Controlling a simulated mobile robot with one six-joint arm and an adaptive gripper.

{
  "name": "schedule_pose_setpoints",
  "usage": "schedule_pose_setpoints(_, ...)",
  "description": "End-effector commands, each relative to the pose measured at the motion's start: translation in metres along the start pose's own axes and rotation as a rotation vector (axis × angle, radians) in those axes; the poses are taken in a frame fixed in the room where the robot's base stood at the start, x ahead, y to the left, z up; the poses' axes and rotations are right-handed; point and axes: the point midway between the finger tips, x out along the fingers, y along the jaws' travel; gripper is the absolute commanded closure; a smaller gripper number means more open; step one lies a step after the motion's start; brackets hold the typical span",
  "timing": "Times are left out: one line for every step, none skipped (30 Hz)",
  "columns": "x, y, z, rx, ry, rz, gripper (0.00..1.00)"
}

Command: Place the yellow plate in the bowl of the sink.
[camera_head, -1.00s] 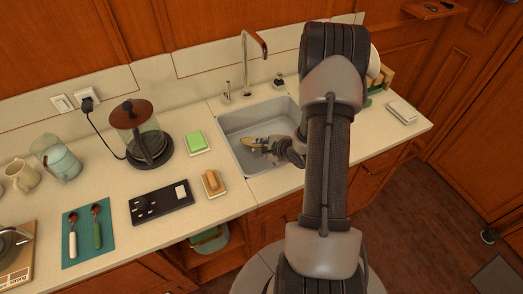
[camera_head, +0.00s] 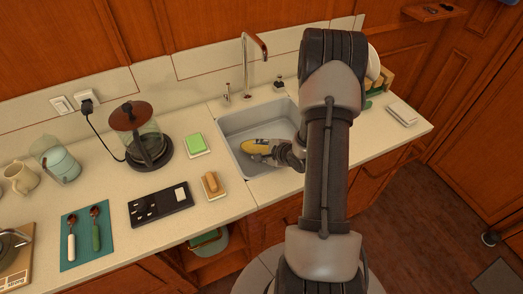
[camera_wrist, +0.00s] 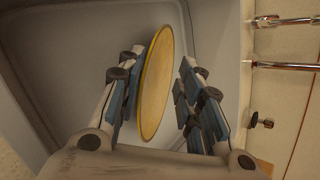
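The yellow plate (camera_head: 259,145) is inside the bowl of the sink (camera_head: 240,127) in the head view, tilted. In the wrist view the yellow plate (camera_wrist: 157,80) stands nearly edge-on between the two fingers of my gripper (camera_wrist: 160,98). It lies close to the left finger; whether it touches is unclear. A clear gap separates it from the right finger, so my gripper is open. In the head view my gripper (camera_head: 278,152) is low in the sink, at the plate's right side. My arm hides the sink's right part, and the plate's lower edge is hard to make out.
A tall faucet (camera_head: 246,65) stands behind the sink. A green sponge (camera_head: 196,143) and a brown-topped brush or soap (camera_head: 211,183) lie left of it. A coffee press (camera_head: 145,135) stands farther left. A dish rack (camera_head: 381,82) is partly hidden behind my arm.

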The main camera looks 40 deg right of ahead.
Motion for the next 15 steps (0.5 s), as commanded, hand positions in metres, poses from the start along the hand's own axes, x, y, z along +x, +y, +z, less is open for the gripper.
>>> schedule_pose_setpoints(-0.001, -0.002, 0.001, -0.001, 0.000, -0.002, 0.67)
schedule_pose_setpoints(-0.002, -0.003, 0.001, -0.001, 0.000, -0.001, 0.67)
schedule_pose_setpoints(-0.006, -0.002, 0.001, 0.001, 0.001, -0.001, 0.67)
schedule_pose_setpoints(-0.009, -0.003, 0.001, 0.001, 0.001, -0.002, 0.67)
schedule_pose_setpoints(-0.014, -0.004, 0.001, 0.000, 0.001, -0.002, 0.67)
schedule_pose_setpoints(-0.021, -0.004, 0.001, 0.000, 0.001, -0.002, 0.67)
schedule_pose_setpoints(-0.026, -0.004, 0.001, 0.001, 0.002, -0.002, 0.67)
schedule_pose_setpoints(-0.033, -0.004, 0.001, 0.002, 0.003, -0.003, 0.67)
schedule_pose_setpoints(-0.042, -0.004, 0.001, 0.003, 0.003, -0.002, 0.67)
schedule_pose_setpoints(-0.049, -0.005, 0.001, 0.002, 0.003, -0.003, 0.67)
schedule_pose_setpoints(-0.056, -0.004, 0.001, 0.003, 0.003, -0.002, 0.67)
schedule_pose_setpoints(-0.065, -0.005, 0.001, 0.002, 0.003, -0.003, 0.67)
schedule_pose_setpoints(-0.071, -0.005, 0.001, 0.002, 0.003, -0.003, 0.67)
schedule_pose_setpoints(-0.078, -0.005, 0.001, 0.002, 0.002, -0.003, 0.67)
schedule_pose_setpoints(-0.086, -0.004, 0.001, 0.003, 0.003, -0.002, 0.67)
